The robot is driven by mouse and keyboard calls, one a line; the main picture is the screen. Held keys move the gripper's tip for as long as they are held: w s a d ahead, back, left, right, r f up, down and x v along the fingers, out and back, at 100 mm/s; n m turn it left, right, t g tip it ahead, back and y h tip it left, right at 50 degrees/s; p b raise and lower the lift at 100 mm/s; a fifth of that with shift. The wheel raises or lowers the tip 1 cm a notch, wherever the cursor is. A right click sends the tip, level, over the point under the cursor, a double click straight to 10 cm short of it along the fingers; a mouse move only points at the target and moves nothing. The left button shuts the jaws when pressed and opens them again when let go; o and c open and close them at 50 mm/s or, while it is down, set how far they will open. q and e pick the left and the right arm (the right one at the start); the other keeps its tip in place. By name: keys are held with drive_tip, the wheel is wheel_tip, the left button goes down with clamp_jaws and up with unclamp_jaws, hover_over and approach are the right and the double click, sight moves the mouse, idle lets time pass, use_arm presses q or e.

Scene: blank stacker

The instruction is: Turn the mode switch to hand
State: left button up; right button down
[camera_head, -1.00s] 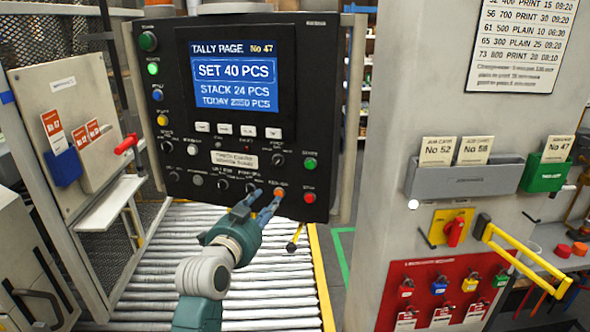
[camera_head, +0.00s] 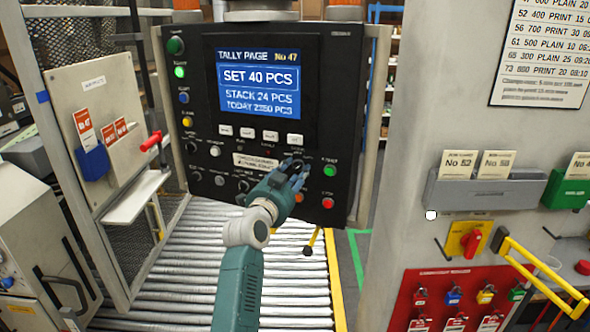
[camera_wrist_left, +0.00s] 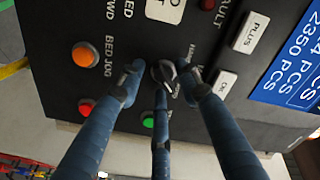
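Small lettering beside the knob is partly covered. My right gripper is not in view.
Close to the knob are an orange button (camera_wrist_left: 85,54), the green power button (camera_head: 330,171), the red stop button (camera_head: 327,203) and white keys (camera_wrist_left: 225,83). Below is a roller conveyor (camera_head: 180,290). A grey pillar (camera_head: 430,110) stands at the right.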

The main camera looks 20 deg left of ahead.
use_arm(q)
drive_tip(key=shift+w, duration=0.15)
drive_tip(key=shift+d, duration=0.1)
clamp_jaws()
drive_tip(key=shift+n, duration=0.3)
drive_tip(key=n+p, duration=0.1)
drive_tip(key=n, duration=0.2)
drive_tip(key=shift+d+n+p, duration=0.1)
drive_tip(key=shift+n+p, duration=0.3)
drive_tip(key=n+p, duration=0.1)
drive_tip(key=n, duration=0.3)
drive_tip(key=shift+n+p, duration=0.3)
drive_tip(key=shift+p, duration=0.05)
drive_tip(key=shift+r+n+p, duration=0.15)
drive_tip(key=shift+n+p, duration=0.7)
drive_tip(key=shift+n, duration=1.4)
drive_tip(key=shift+r+n+p, duration=0.15)
drive_tip(key=shift+n+p, duration=0.65)
drive_tip(key=shift+n, duration=1.45)
drive_tip(key=shift+r, duration=0.1)
